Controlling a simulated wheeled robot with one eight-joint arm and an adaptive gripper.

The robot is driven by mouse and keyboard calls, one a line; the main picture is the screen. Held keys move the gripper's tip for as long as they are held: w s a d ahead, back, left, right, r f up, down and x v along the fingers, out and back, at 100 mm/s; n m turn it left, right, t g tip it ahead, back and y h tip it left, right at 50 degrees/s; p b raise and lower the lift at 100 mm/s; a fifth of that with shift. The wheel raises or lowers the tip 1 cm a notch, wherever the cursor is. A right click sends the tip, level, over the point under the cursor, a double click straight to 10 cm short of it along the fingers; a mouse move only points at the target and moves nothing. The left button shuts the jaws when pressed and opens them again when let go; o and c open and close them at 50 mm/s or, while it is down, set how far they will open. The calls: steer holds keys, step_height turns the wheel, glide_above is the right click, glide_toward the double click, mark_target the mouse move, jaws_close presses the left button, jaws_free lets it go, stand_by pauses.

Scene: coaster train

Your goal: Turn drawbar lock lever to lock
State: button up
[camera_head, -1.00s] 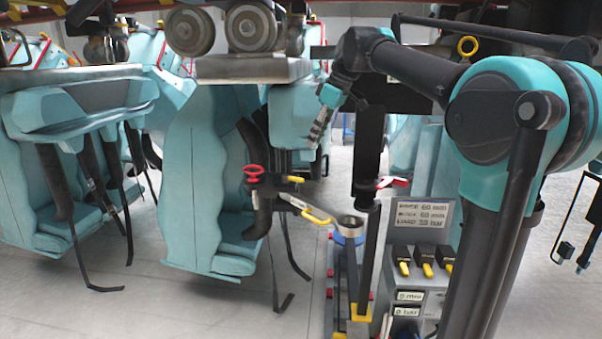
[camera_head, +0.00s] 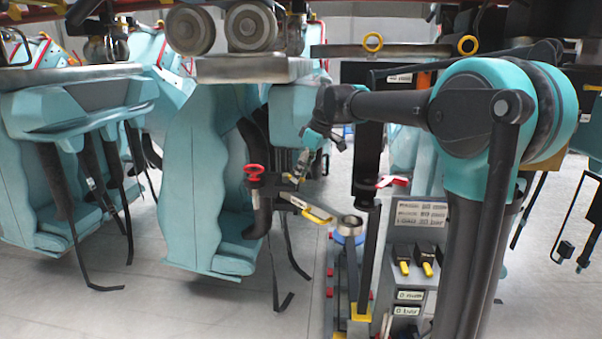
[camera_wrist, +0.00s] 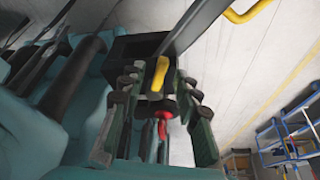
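The drawbar (camera_head: 303,206) sticks out to the right from a black block under a teal seat, with a ring at its end. A small yellow lever (camera_head: 294,178) sits on top of the block, and a red knob (camera_head: 253,170) stands at its left. My gripper (camera_head: 300,172) points down just above the yellow lever. In the wrist view my gripper (camera_wrist: 158,82) is open, its two fingers apart. The yellow lever (camera_wrist: 160,74) shows between the fingertips, with the red knob (camera_wrist: 163,115) behind, nearer the palm in the picture. Contact cannot be told.
A yellow handle (camera_head: 318,215) sits on the drawbar. A stand with a cup (camera_head: 350,222) and a grey control panel (camera_head: 412,240) with yellow-tipped switches are at the right. Teal seats (camera_head: 205,180) hang close behind and left. Floor is clear at the front left.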

steer(key=shift+c, duration=0.6)
jaws_close()
